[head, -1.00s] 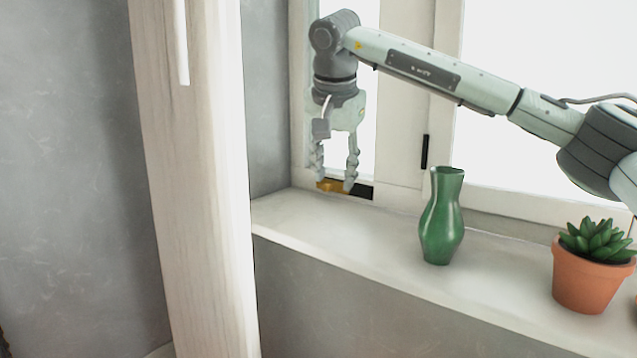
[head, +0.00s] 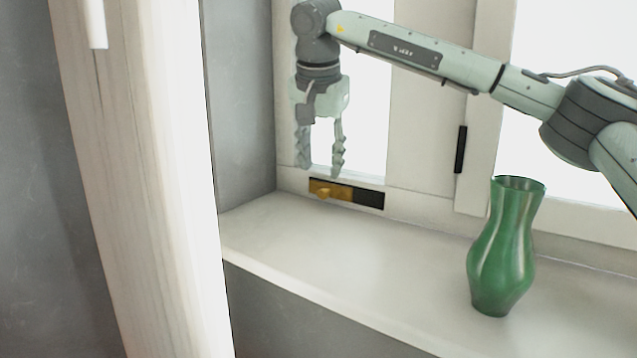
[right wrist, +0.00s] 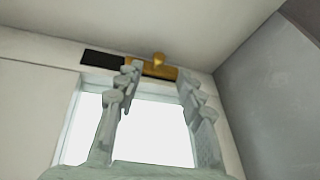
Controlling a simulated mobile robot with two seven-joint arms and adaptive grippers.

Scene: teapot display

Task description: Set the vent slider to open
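The vent slider (head: 330,189) is a brass plate with a small knob, set at the left part of a dark slot (head: 369,199) low on the window frame. In the right wrist view, the brass slider (right wrist: 160,69) shows beyond the fingertips, with the dark slot (right wrist: 103,60) to its left. My right gripper (head: 318,168) points down just above the slider in the head view. Its fingers are apart with nothing between them; the wrist view also shows the right gripper (right wrist: 158,82) open. It appears apart from the knob. My left gripper is not in view.
A green vase (head: 502,250) stands on the white window sill (head: 330,245), right of the slider. A pale curtain or panel (head: 150,200) stands at the left. A black handle (head: 460,149) is on the window frame. The sill before the slider is clear.

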